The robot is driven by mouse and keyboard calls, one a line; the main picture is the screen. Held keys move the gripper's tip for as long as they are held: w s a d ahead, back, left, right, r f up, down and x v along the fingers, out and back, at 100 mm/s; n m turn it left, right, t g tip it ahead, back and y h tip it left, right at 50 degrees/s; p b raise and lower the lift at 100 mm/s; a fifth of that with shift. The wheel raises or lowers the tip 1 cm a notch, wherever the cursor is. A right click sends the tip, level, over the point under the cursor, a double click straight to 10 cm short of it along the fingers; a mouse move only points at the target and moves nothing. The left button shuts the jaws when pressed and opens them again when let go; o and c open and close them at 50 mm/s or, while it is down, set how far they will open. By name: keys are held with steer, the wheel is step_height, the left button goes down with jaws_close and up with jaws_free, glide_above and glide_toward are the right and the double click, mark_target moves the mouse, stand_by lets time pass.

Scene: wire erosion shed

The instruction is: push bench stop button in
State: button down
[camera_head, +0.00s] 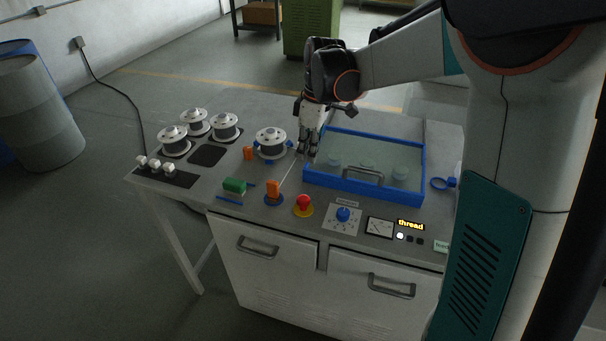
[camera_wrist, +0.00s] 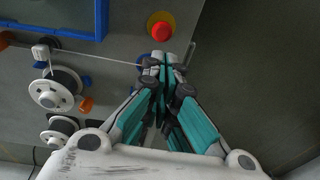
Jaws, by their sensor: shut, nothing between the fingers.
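The bench stop button (camera_head: 303,201) is a red mushroom cap on a yellow round base near the front edge of the bench. In the wrist view the red cap (camera_wrist: 161,31) shows just beyond my fingertips, with a gap of bench between. My gripper (camera_head: 308,151) is shut and empty. It points down above the bench, behind the button, beside the left edge of the blue-framed tank. In the wrist view its fingertips (camera_wrist: 165,62) are together. I cannot tell their exact height over the bench.
A thin wire runs from a spool (camera_head: 271,143). A green block (camera_head: 234,186) sits further left.

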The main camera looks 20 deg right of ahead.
mark_target(300, 198)
steer(key=f+b, duration=0.1)
steer(key=f, duration=0.3)
steer(key=a+f+b, duration=0.1)
steer(key=f, duration=0.4)
steer(key=f+b, duration=0.1)
steer(key=f, duration=0.3)
steer(key=shift+w+a+f+b, duration=0.1)
steer(key=shift+a+f+b, duration=0.05)
steer(key=shift+a+b, duration=0.25)
step_height(300, 198, down, 2)
steer(key=shift+f+b, duration=0.1)
steer(key=shift+b, duration=0.6)
steer(key=shift+s, duration=0.25)
steer(key=shift+w+r+p, duration=0.1)
steer(key=shift+r+p, duration=0.35)
step_height(300, 198, up, 14)
steer(key=d+p, duration=0.1)
steer(key=p, duration=0.3)
steer(key=shift+d+f+p, duration=0.2)
steer(key=shift+d+p, duration=0.2)
